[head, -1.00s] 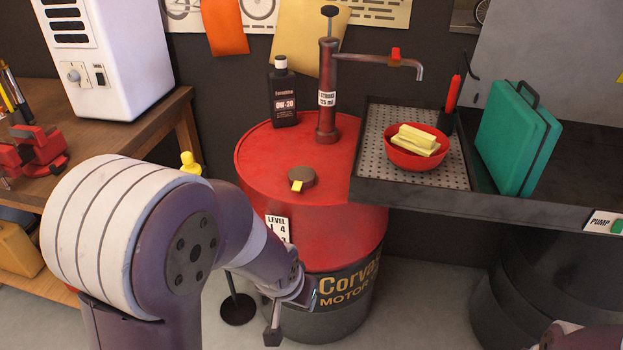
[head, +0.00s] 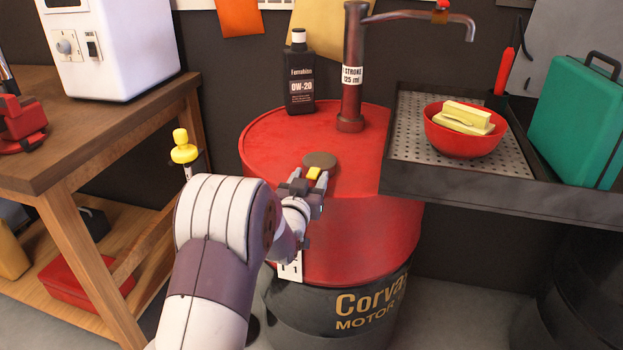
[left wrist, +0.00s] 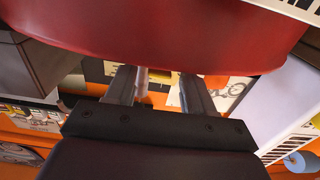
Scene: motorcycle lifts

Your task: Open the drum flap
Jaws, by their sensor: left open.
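A red drum (head: 290,146) stands in the middle of the head view. On its lid, near the front edge, lies a round brown flap (head: 321,160) with a yellow tab (head: 313,173); it lies flat and looks shut. My left gripper (head: 309,182) is open at the drum's front rim, its fingertips close to the yellow tab. I cannot tell whether they touch it. In the left wrist view the open fingers (left wrist: 161,88) point toward the red drum (left wrist: 150,35), and the flap cannot be made out. My right gripper is not in view.
A pump (head: 351,75) and a dark oil bottle (head: 300,78) stand at the back of the lid. A dark tray (head: 445,183) with a red bowl (head: 465,138) overlaps the lid's right side. A wooden bench (head: 110,118) stands left.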

